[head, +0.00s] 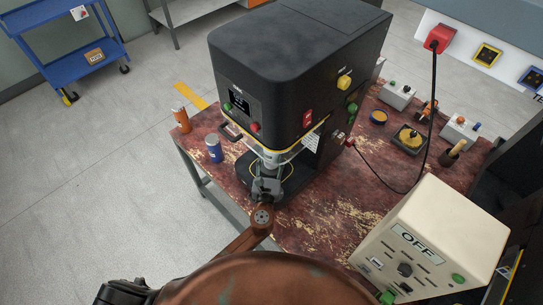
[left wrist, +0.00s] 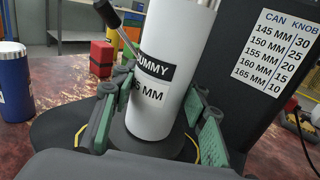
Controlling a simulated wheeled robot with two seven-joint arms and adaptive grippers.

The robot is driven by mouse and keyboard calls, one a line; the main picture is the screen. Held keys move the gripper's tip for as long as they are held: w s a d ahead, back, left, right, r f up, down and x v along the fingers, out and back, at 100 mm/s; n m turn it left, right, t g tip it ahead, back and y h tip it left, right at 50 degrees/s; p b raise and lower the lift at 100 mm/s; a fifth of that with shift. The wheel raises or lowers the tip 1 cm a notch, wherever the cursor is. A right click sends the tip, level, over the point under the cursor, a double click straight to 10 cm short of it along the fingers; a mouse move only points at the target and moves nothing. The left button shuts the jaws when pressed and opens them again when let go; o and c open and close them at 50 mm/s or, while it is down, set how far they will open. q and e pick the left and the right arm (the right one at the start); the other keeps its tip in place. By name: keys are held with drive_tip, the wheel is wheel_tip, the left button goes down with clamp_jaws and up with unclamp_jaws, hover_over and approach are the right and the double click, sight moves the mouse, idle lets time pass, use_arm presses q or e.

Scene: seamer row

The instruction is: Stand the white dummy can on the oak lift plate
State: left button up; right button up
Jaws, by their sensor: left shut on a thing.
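The white dummy can (left wrist: 172,88) fills the middle of the left wrist view, with a black DUMMY band and part of an MM size mark. In the head view my left gripper (head: 267,188) is at the front opening of the black seamer (head: 290,70). The can's bottom is down at a dark round base (left wrist: 128,143); whether it touches is unclear. No oak-coloured surface shows, so I cannot make out the lift plate. My right gripper is not in view.
A CAN/KNOB chart (left wrist: 275,55) is on the seamer. A cream control box (head: 430,240) reads OFF. A black cable runs across the table's (head: 350,205) right side.

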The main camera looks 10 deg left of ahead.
use_arm(q)
drive_tip(key=shift+r, duration=0.1)
drive_tip(key=o, duration=1.3)
drive_tip(key=s, duration=0.8)
drive_tip(key=s+d, duration=0.1)
drive_tip(key=s, duration=0.3)
